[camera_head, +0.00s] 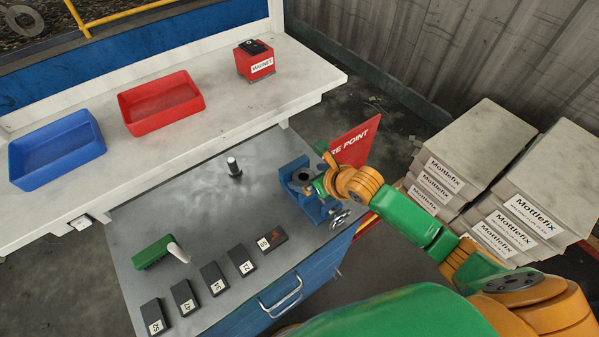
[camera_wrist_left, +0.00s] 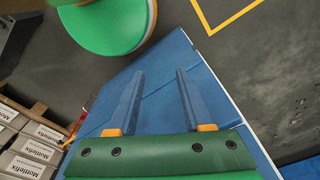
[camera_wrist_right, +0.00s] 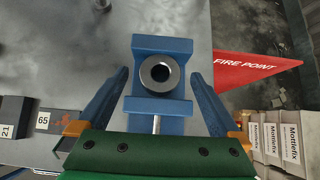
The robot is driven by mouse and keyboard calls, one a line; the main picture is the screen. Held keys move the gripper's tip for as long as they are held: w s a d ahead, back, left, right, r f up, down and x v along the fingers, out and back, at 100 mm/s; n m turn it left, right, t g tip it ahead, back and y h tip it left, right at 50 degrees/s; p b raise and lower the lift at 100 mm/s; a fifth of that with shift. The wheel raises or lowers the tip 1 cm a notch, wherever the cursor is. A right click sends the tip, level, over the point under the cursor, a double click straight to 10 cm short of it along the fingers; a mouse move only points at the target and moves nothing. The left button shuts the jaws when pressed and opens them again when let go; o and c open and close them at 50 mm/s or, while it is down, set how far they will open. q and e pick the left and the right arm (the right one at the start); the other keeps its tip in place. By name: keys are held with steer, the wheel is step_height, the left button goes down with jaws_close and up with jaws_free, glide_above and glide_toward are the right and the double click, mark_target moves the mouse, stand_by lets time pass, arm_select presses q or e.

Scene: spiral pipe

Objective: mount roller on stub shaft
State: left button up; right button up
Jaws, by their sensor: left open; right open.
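A dark grey ring-shaped part with a central bore (camera_wrist_right: 160,73), which looks like the roller, sits in a blue vice (camera_wrist_right: 160,108) on the bench; the head view also shows the vice (camera_head: 330,207). My right gripper (camera_head: 318,184) is at the vice; in the right wrist view its open fingers (camera_wrist_right: 159,73) frame the ring on either side, apart from it. A short dark upright post with a pale top (camera_head: 234,166), perhaps the stub shaft, stands on the bench left of the vice. My left gripper (camera_wrist_left: 160,72) is open and empty before a blue panel, outside the head view.
Blue (camera_head: 56,150) and red bins (camera_head: 160,103) and a red magnet box (camera_head: 255,63) stand on the shelf. Mottlefix boxes (camera_head: 482,150) are stacked right.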

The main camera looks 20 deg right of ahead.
mark_target(301, 176)
steer(key=x, duration=0.4)
steer(key=shift+w+f, duration=0.1)
steer(key=shift+f, duration=0.4)
steer(key=shift+d+r, duration=0.1)
steer(key=shift+c, duration=1.3)
steer(key=shift+r, duration=0.1)
steer(key=c, duration=1.3)
